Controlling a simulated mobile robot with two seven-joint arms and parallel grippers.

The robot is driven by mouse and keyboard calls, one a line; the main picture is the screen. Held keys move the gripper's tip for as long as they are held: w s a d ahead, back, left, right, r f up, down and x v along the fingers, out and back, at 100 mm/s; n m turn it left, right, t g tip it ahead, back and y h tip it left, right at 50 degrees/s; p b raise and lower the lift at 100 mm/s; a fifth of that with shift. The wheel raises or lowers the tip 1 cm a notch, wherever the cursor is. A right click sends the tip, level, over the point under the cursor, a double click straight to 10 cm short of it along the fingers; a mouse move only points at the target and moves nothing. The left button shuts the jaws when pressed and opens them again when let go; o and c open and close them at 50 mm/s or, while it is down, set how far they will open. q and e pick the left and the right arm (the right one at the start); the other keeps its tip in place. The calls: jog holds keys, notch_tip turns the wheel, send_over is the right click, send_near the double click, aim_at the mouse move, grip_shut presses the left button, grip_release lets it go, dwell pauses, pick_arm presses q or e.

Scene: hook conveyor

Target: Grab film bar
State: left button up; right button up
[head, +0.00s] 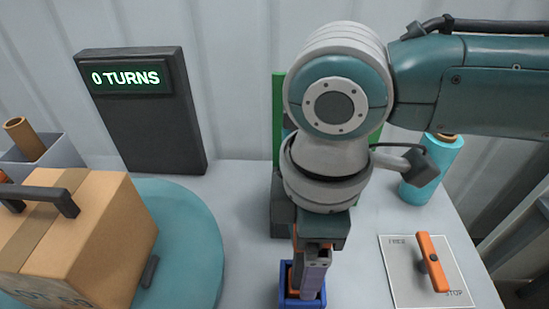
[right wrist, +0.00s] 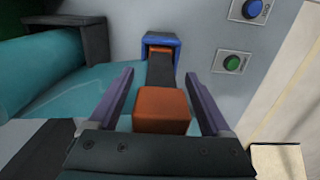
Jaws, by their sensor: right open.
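The film bar seems to be the dark bar with an orange block on its end (right wrist: 162,108). Its far end meets a blue bracket (right wrist: 160,42) in the right wrist view. My right gripper (right wrist: 160,103) is open, with one finger on each side of the orange block. Gaps show between the fingers and the block. In the head view my right gripper (head: 314,270) points down over the blue holder (head: 285,304), and my arm hides most of the bar. My left gripper is out of view.
A cardboard box (head: 100,235) with a dark handle sits on a teal turntable (head: 195,235) at left. A display (head: 150,130) reads 0 TURNS. At right are a cyan roll (head: 432,170) and an orange lever (head: 432,262) on a FREE/STOP plate. Blue (right wrist: 252,9) and green (right wrist: 232,62) buttons show in the wrist view.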

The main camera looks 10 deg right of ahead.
jog(key=shift+c, duration=0.4)
grip_shut()
